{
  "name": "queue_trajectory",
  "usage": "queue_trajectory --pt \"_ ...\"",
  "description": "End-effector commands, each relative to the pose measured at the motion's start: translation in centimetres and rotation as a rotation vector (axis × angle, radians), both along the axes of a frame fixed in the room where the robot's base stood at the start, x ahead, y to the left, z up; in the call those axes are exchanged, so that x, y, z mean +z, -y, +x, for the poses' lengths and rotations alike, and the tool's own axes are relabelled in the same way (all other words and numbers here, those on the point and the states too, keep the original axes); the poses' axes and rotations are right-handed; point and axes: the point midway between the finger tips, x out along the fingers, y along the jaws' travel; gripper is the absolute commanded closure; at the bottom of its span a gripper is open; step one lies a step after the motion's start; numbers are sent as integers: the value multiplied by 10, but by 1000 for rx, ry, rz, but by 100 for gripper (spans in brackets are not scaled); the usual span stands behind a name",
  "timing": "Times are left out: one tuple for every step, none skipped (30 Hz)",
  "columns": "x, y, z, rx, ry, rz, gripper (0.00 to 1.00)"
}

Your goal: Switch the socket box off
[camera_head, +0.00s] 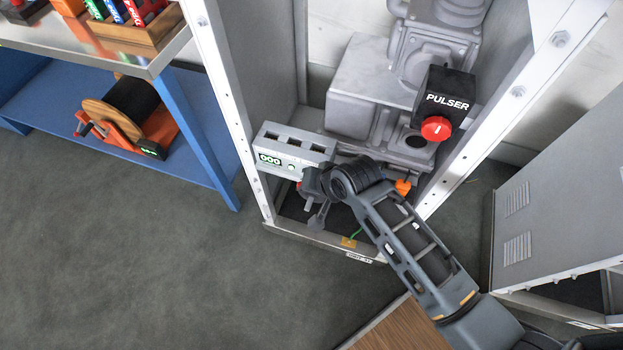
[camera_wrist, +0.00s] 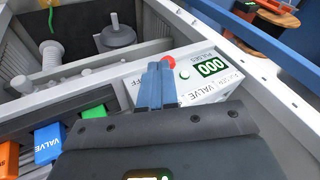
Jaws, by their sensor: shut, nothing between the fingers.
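The socket box (camera_head: 293,150) is a pale box with a row of dark slots on top, inside the cabinet frame at lower left. Its front has a green "000" display, also clear on the box in the wrist view (camera_wrist: 205,88). A red button (camera_wrist: 169,62) and a small pale green-ringed button (camera_wrist: 183,75) sit beside the display. My gripper (camera_head: 308,185) is shut and empty at the box's lower right. In the wrist view its fingertips (camera_wrist: 160,66) overlap the red button's left part. I cannot tell whether they touch it. Part of the lettering "FF" shows left of the fingers.
A black "PULSER" box (camera_head: 445,95) with a red knob hangs above right. White cabinet posts (camera_head: 228,95) flank the opening. A blue-legged table (camera_head: 195,135) stands left.

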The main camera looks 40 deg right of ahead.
Motion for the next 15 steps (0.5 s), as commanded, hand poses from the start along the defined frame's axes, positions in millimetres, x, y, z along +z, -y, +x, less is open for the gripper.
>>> queue_trajectory --pt "-5 -3 -3 4 24 -37 100" --pt "-6 -3 -3 3 41 -59 100" --pt "-8 -4 -4 3 63 -90 100" --pt "-10 -5 -5 4 79 -113 100" --pt "-12 -5 -5 2 95 -135 100" --pt "-14 -6 -5 3 116 -164 100" --pt "-14 -6 -5 1 123 -170 100" --pt "-15 -6 -4 -2 121 -167 100" --pt "-17 -6 -5 -2 120 -166 100" --pt "-19 -7 -5 -2 119 -165 100" --pt "-18 -7 -5 -1 120 -165 100" --pt "-18 -7 -5 -1 120 -165 100" --pt "-18 -7 -5 -1 119 -164 100" --pt "-18 -7 -5 -1 119 -164 100" --pt "-18 -7 -5 -2 119 -164 100"
